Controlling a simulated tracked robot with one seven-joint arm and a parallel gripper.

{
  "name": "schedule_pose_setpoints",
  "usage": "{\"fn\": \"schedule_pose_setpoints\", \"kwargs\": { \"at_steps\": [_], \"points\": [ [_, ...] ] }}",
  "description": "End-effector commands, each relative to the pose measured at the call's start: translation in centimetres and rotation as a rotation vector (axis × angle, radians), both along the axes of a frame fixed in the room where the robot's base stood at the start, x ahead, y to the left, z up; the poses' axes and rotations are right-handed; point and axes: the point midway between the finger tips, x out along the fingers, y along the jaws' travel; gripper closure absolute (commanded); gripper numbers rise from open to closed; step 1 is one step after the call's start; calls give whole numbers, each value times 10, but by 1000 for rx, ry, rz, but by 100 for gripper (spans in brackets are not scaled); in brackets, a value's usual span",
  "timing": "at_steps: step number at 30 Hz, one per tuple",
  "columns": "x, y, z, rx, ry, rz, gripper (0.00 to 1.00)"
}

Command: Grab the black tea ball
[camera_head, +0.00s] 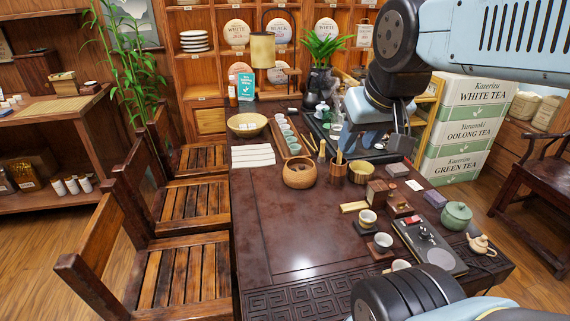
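I cannot pick out a black tea ball for certain. A round, pale wrapped tea cake marked "BLACK" (281,31) stands in the back shelf. A round wooden bowl (299,174) in the middle of the table holds small brown contents, too small to identify. My gripper (368,142) hangs over the back right part of the table, near the dark tea tray. It is to the right of and beyond the wooden bowl. Its fingers are small and partly hidden by my arm, so I cannot tell whether they are open or hold anything.
The dark table (270,225) is bare at its front left. Chairs line the left. White tea boxes (463,125) stand at right.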

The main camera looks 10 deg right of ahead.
Motion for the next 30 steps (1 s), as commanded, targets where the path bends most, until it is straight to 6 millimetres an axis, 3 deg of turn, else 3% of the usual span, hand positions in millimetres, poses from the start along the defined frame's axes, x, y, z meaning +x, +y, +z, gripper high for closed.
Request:
{"fn": "schedule_pose_setpoints", "kwargs": {
  "at_steps": [10,14,20,30],
  "points": [
    [1,0,1,2,1,-4,60],
    [11,1,3,19,16,-38,60],
    [54,-1,7,89,72,-180,60],
    [148,-1,-5,248,186,-494,60]
  ]
}}
